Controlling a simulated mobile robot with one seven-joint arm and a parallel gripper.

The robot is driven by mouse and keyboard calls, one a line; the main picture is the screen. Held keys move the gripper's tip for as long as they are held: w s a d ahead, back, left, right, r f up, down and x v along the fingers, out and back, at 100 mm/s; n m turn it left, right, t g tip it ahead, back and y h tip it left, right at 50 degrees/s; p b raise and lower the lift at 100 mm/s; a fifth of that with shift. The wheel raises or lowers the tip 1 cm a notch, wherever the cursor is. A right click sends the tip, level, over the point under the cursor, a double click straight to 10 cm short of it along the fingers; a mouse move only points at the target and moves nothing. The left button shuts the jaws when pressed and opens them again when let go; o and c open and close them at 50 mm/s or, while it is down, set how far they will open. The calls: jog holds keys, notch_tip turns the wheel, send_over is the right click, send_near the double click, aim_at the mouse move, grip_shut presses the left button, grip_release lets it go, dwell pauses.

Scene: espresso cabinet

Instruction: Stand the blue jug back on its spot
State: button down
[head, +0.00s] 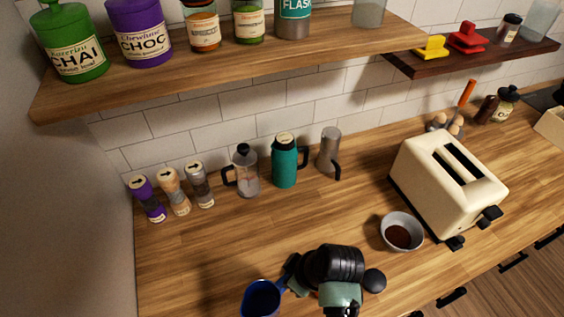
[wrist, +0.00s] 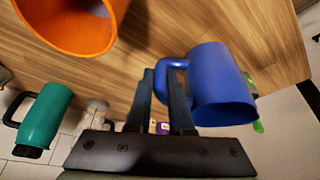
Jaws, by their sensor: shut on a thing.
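The blue jug (head: 262,299) is at the bottom of the head view, cut off by the frame edge, with its open mouth facing up. In the wrist view the jug (wrist: 222,85) is just right of my fingers, with its handle towards them. My gripper (head: 292,268) is shut on the jug's handle, and its fingers also show in the wrist view (wrist: 162,85). I cannot tell whether the jug's base touches the counter. Its spot is not clearly marked in either view.
A teal flask (head: 285,163), a glass press (head: 245,172) and a grey jug (head: 329,150) stand along the wall. A bowl (head: 402,232) and toaster (head: 447,184) are right. An orange vessel (wrist: 75,22) is near my gripper.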

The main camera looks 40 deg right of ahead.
jog(key=shift+w+f+p, duration=0.1)
jog(key=shift+f+p, duration=0.2)
jog(key=shift+f, duration=2.15)
jog(key=shift+f, duration=0.1)
jog(key=c, duration=0.8)
grip_release()
jog(key=shift+f, duration=0.1)
jog(key=b+v, duration=0.1)
jog(key=v, duration=1.1)
jog(key=shift+r, duration=0.25)
